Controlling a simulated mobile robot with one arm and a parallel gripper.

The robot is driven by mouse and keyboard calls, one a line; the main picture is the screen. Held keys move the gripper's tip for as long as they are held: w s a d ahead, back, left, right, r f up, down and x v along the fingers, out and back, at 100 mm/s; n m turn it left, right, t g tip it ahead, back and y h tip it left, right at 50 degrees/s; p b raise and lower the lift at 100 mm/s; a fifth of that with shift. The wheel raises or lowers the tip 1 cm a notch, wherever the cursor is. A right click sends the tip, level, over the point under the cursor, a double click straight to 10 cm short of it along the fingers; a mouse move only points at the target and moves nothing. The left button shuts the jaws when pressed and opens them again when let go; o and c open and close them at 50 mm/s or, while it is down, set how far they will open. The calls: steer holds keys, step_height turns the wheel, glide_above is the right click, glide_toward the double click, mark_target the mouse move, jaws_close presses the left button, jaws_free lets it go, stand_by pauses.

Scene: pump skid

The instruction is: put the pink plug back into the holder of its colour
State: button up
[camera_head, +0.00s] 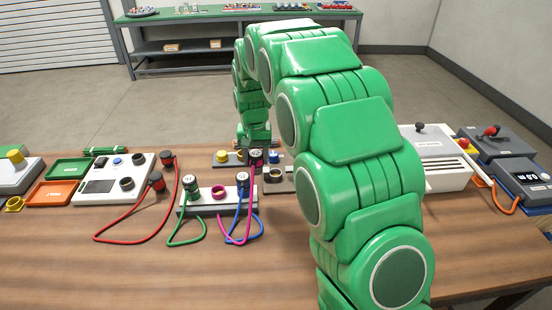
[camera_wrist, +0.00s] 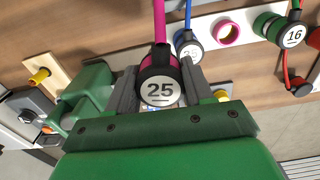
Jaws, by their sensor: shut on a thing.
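The pink plug (camera_wrist: 160,88) has a black cap marked 25 and a pink band and cable. My gripper (camera_wrist: 162,92) is shut on it, with a grey finger on each side. In the head view the plug (camera_head: 256,156) is above and behind the right end of the white holder block (camera_head: 205,204), apart from it. The pink ring holder (camera_head: 218,192) on that block is empty; it also shows in the wrist view (camera_wrist: 228,33). A green plug (camera_head: 190,184) is at the block's left and a blue plug (camera_head: 242,181) at its right.
The pink cable (camera_head: 250,225) hangs beside the blue cable (camera_head: 262,222). Red-cabled plugs (camera_head: 156,181) are at the panel (camera_head: 118,172) on the left. My green arm hides much of the table's right middle. The front of the table (camera_head: 150,270) is clear.

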steer(key=w+a+f+n, duration=0.1)
steer(key=a, duration=0.6)
steer(key=w+a+f+n, duration=0.2)
steer(key=a, duration=0.5)
steer(key=shift+d+f, duration=0.1)
steer(key=shift+f, duration=2.55)
steer(key=shift+f, duration=1.7)
steer(key=o, duration=1.3)
steer(key=shift+o, duration=0.2)
steer(key=shift+r, duration=0.15)
step_height(320, 180, up, 8)
steer(key=shift+f, duration=0.25)
steer(key=shift+d+r, duration=0.1)
